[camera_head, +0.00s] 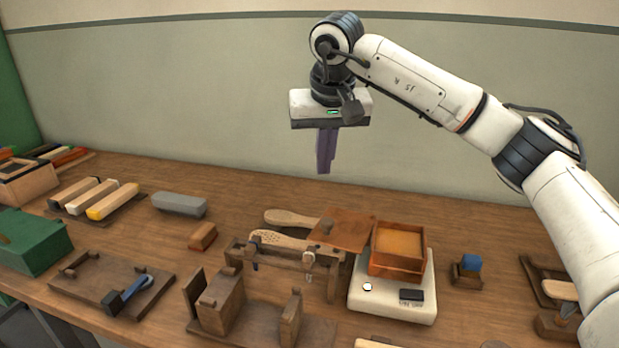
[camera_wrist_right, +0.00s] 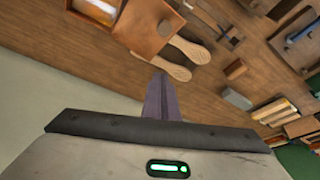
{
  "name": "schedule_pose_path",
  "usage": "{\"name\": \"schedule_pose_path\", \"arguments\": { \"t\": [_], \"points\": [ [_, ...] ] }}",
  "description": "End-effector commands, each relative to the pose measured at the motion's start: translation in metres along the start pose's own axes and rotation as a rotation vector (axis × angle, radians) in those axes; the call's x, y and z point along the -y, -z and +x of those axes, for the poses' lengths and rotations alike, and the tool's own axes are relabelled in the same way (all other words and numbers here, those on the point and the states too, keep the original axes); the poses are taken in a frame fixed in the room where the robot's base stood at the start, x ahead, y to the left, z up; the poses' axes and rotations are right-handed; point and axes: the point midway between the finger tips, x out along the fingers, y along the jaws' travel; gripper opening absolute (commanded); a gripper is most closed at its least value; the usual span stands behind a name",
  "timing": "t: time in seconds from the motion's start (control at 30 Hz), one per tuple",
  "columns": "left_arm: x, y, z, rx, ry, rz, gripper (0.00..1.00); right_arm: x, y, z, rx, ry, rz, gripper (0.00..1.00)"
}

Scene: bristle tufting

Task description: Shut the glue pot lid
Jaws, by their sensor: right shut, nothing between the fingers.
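The glue pot (camera_head: 398,262) is a square orange-brown box with an amber filling, standing on a white base with a knob and a small dark display. Its lid (camera_head: 343,229) is a flat brown square that stands open, folded out to the pot's left. In the right wrist view the lid (camera_wrist_right: 145,30) shows near the top. My right gripper (camera_head: 324,168) points down, with its purple fingers shut and empty. It is high above the table's back part, clear of the lid. Its fingertips also show in the right wrist view (camera_wrist_right: 159,82). My left gripper is out of view.
Two pale wooden brush bodies (camera_head: 280,238) lie left of the lid, partly behind a wooden rack (camera_head: 285,260). Wooden fixtures (camera_head: 220,300) stand in front. Bare table lies at the back right.

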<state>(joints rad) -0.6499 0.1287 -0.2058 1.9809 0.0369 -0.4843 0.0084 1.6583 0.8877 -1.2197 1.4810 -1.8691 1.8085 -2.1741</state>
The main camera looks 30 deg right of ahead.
Motion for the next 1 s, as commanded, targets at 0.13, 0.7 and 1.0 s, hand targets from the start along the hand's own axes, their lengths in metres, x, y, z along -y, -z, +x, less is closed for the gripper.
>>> {"name": "schedule_pose_path", "arguments": {
  "t": [0.13, 0.7, 1.0],
  "points": [
    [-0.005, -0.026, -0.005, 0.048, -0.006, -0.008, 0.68, 0.0, -0.002, 0.026, 0.005, -0.003, 0.0, 0.0],
    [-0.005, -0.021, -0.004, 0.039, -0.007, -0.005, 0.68, 0.001, -0.031, 0.087, 0.001, 0.002, -0.002, 0.0],
    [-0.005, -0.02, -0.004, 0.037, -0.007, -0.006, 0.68, 0.001, -0.041, 0.086, 0.003, 0.002, 0.001, 0.0]
  ]
}}
